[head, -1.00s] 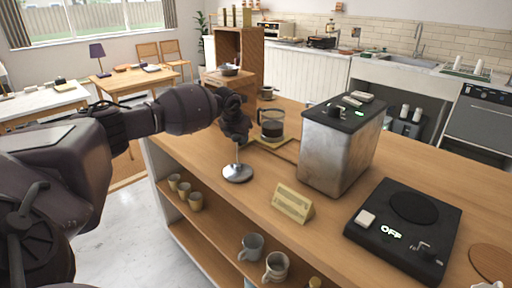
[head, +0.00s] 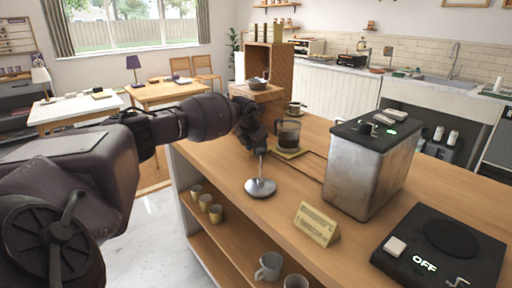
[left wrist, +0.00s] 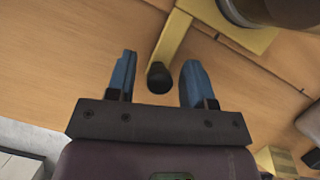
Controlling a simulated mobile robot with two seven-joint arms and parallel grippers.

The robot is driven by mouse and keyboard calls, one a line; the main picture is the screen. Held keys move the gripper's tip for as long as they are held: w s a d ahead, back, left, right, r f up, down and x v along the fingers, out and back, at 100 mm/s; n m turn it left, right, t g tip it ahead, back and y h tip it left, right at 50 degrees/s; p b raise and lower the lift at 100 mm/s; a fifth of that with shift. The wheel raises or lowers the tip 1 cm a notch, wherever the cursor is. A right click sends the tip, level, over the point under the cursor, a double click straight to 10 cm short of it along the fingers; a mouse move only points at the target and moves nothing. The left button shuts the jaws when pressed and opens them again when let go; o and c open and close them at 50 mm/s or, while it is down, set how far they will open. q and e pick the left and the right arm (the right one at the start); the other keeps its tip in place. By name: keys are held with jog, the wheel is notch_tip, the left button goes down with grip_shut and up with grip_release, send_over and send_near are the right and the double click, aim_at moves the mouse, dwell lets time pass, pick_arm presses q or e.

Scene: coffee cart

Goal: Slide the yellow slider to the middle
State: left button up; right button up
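The yellow slider (head: 292,153) is a flat plate on the wooden counter, with a glass carafe of dark coffee (head: 288,134) on it. In the left wrist view the slider's plate (left wrist: 246,38) sits at top right, and a yellow bar (left wrist: 174,38) ends in a black knob (left wrist: 159,78). My left gripper (head: 250,140) is over the counter, left of the carafe. In the left wrist view its blue fingers (left wrist: 158,72) are apart, with the knob showing between them; contact cannot be told. My right gripper is not in view.
A metal box machine (head: 365,170), a yellow sign (head: 316,224) and a black scale reading OFF (head: 445,250) stand to the right.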

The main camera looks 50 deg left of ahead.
pick_arm(q)
jog(key=shift+s+r, duration=0.15)
jog(key=shift+r, duration=0.4)
jog(key=p+v, duration=0.2)
jog(key=v, duration=0.7)
jog(key=shift+r, duration=0.25)
jog(key=shift+s, duration=0.15)
